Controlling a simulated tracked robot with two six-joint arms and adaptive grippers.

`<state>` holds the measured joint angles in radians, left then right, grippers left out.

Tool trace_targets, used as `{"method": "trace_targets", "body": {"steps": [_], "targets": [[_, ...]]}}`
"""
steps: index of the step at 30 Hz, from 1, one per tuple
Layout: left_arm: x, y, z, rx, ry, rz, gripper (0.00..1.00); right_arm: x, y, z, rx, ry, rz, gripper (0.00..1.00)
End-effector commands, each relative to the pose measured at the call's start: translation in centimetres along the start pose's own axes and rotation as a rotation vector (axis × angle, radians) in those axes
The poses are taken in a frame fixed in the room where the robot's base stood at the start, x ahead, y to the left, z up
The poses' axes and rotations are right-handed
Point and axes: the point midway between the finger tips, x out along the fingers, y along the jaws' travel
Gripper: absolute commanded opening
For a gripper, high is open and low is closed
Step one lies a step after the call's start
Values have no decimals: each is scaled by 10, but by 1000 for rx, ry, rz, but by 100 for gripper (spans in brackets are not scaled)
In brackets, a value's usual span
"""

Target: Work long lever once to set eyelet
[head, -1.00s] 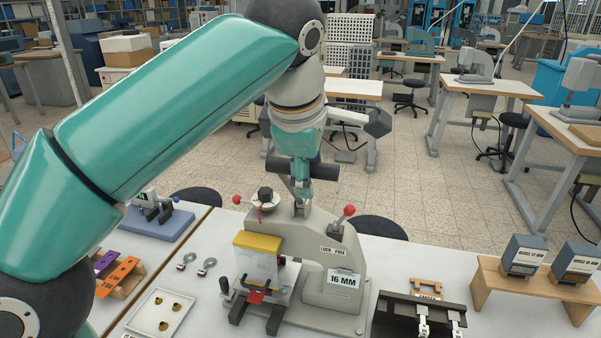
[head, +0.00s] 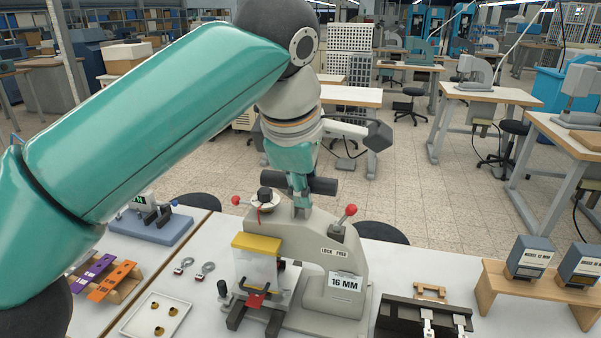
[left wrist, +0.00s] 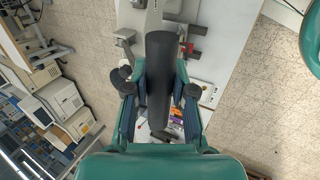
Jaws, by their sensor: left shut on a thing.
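My left gripper (head: 300,187) has come down from above and is shut on this grip. The left wrist view shows the dark grip (left wrist: 160,80) between the two fingers (left wrist: 159,100). A clear guard with a yellow top (head: 256,243) covers the work area, so the eyelet cannot be made out. My right gripper is not in view.
Red-knobbed small levers (head: 350,210) flank the press top. A tray with brass pieces (head: 140,322) lies front left, near orange and purple strips (head: 112,281). A black fixture (head: 395,312) and a wooden stand with boxes (head: 545,285) are at right.

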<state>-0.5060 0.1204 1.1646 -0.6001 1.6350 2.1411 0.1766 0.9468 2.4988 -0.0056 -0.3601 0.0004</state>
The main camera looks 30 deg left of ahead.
Motion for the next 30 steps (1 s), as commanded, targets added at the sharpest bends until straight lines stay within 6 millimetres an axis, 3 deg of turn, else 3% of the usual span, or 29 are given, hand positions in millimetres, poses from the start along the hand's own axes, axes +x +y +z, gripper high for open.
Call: {"method": "trace_targets", "body": {"steps": [12,30], "targets": [[20,-35,0,1,-1,-1,2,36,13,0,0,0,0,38],[43,-72,-1,0,1,-2,2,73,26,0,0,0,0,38]]}}
